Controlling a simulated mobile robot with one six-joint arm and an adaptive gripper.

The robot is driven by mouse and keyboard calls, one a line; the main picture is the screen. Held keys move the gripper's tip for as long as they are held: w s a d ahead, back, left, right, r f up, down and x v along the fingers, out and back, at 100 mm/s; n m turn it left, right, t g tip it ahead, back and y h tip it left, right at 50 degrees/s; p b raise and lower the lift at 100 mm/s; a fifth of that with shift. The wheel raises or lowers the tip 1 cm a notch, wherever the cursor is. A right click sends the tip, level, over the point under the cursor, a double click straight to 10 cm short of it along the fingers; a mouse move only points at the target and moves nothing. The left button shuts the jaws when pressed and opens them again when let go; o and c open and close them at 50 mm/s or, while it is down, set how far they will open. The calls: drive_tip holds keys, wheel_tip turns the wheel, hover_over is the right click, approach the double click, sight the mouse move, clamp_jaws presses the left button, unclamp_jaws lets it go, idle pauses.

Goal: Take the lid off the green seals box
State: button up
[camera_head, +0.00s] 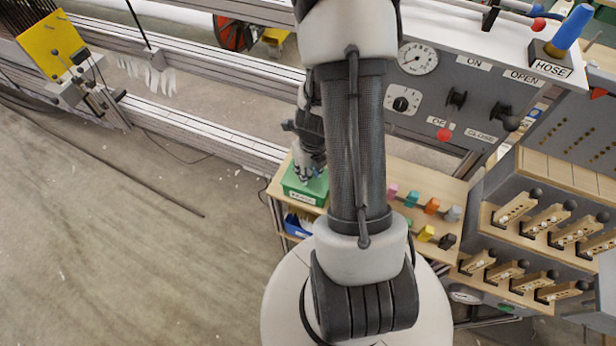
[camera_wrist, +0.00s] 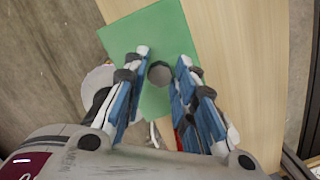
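The green seals box (camera_head: 306,196) stands at the left end of the wooden shelf, with a white label on its front. Its flat green lid (camera_wrist: 165,35) fills the upper middle of the wrist view and has a round grey knob (camera_wrist: 160,74). My gripper (camera_wrist: 163,57) is open, with one finger on each side of the knob and visible gaps between. In the head view my gripper (camera_head: 307,176) is right over the box, pointing down, and hides part of the lid. The lid appears to be on the box.
A blue bin (camera_head: 298,225) sits below the green box. Several small coloured pieces (camera_head: 431,206) stand to the right on the shelf. A grey panel (camera_head: 450,85) with gauge and knobs is behind. Bare wood (camera_wrist: 240,60) lies right of the lid.

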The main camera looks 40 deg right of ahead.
clamp_jaws()
